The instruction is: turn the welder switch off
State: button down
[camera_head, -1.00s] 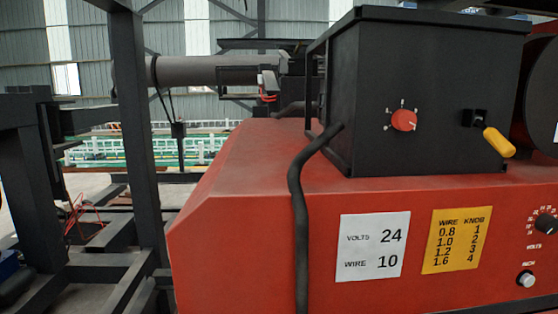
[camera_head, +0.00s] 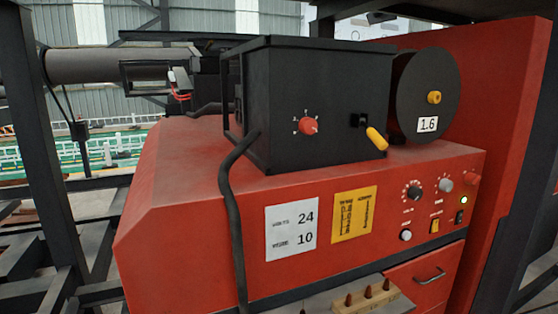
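The red welder (camera_head: 190,215) fills the middle of the head view. Its sloped control panel on the right holds a small black rocker switch (camera_head: 459,217), just below a lit green lamp (camera_head: 464,200). Beside them are a black dial (camera_head: 413,191), a grey knob (camera_head: 445,185), a red knob (camera_head: 472,179), a pale button (camera_head: 405,235) and a small yellow part (camera_head: 435,226). The switch is too small to tell its position clearly. My gripper is not in view.
A black box (camera_head: 320,105) with a red knob (camera_head: 308,126) and yellow-handled lever (camera_head: 376,138) sits on the welder, beside a spool marked 1.6 (camera_head: 440,80). Below are a drawer handle (camera_head: 428,276) and a wooden block (camera_head: 366,298). Dark posts (camera_head: 528,150) stand at the sides.

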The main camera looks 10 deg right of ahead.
aim_at(470, 179)
jog(key=z, duration=1.25)
